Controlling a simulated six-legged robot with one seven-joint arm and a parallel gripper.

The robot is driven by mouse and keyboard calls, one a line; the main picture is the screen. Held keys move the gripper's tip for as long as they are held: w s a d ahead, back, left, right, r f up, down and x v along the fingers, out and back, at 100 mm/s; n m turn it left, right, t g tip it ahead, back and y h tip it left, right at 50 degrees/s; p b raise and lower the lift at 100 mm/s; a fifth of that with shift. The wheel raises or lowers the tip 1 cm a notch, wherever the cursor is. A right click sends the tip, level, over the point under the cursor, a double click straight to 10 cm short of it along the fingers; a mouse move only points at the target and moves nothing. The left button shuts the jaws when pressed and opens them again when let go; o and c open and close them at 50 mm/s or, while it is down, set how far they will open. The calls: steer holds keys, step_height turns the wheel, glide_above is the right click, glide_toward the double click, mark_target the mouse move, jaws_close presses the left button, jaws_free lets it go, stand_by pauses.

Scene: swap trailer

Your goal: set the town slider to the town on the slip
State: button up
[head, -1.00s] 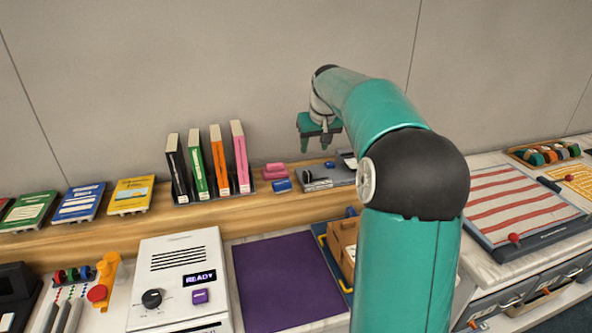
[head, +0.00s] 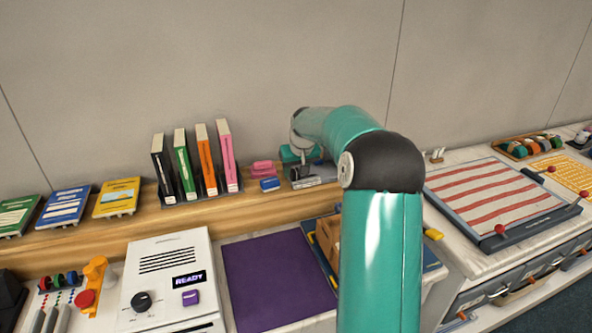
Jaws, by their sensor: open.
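My gripper (head: 290,154) is low over the wooden shelf, at the left end of a grey device (head: 314,181). Its teal body shows beside my wrist, its fingertips are mostly hidden, and I cannot tell whether it touches the device. The device is partly hidden behind my arm. I cannot make out which part is the town slider, and no readable slip with a town name shows.
Pink blocks (head: 262,167) and a blue block (head: 270,184) lie left of the device. Upright books (head: 207,160) stand further left. Below are a white machine reading READY (head: 165,262) and a purple mat (head: 275,270). A red-striped board (head: 490,192) is at right.

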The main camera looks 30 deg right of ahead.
steer(key=shift+w+f, duration=0.1)
steer(key=shift+f, duration=0.05)
jaws_close()
steer(key=shift+s+d, duration=0.2)
steer(key=shift+d, duration=0.55)
steer(key=shift+s+d, duration=0.2)
steer(key=shift+d, duration=0.55)
jaws_free()
steer(key=v, duration=1.4)
